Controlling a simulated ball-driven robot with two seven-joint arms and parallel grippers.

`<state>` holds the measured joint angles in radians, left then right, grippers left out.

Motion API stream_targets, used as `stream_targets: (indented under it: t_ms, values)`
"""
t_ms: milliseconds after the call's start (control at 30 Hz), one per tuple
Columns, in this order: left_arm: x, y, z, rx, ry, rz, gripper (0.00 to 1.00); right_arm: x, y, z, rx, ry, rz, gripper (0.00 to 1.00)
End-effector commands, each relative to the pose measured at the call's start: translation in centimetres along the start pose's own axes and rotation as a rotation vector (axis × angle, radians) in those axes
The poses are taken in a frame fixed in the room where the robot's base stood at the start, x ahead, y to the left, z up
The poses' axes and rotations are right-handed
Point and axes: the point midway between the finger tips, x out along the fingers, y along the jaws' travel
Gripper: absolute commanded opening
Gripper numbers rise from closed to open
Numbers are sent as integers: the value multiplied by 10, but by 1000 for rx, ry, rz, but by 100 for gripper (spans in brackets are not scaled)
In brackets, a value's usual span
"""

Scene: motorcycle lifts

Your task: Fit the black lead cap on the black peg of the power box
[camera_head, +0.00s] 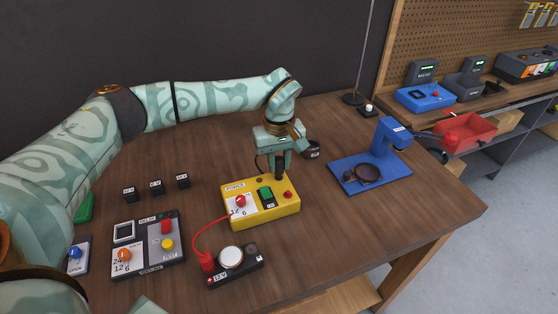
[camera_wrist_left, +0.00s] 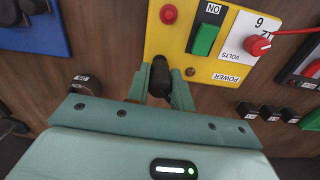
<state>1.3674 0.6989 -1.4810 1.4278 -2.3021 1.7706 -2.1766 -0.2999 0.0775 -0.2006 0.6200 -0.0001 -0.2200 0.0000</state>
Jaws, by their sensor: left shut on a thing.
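The yellow power box (camera_head: 262,212) stands mid-table with a green switch, a red knob and a red lead at its left side. My left gripper (camera_head: 272,174) points down at the box's far edge. In the left wrist view its fingers (camera_wrist_left: 160,84) are shut on the black lead cap (camera_wrist_left: 160,76), beside the yellow face. Whether the cap touches the box cannot be told. A small dark round spot (camera_wrist_left: 190,71) sits on the box face right beside the cap; I cannot tell if it is the black peg. My right gripper is not in view.
A black lamp box (camera_head: 234,268) with a red cap stands in front. A grey relay box (camera_head: 148,245) and several small black blocks are to the left. A blue stand (camera_head: 370,170) is to the right. Bare table lies between the power box and the blue stand.

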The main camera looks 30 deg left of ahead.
Motion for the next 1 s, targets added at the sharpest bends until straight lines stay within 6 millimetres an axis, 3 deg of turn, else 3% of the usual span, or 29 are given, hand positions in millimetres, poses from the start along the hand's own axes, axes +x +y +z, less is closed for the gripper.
stream_targets:
  t_ms: [300,1000]
  values:
    - [-1,0,0,0,1,0,0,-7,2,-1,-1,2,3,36]
    - [12,0,0,0,0,0,0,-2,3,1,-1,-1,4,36]
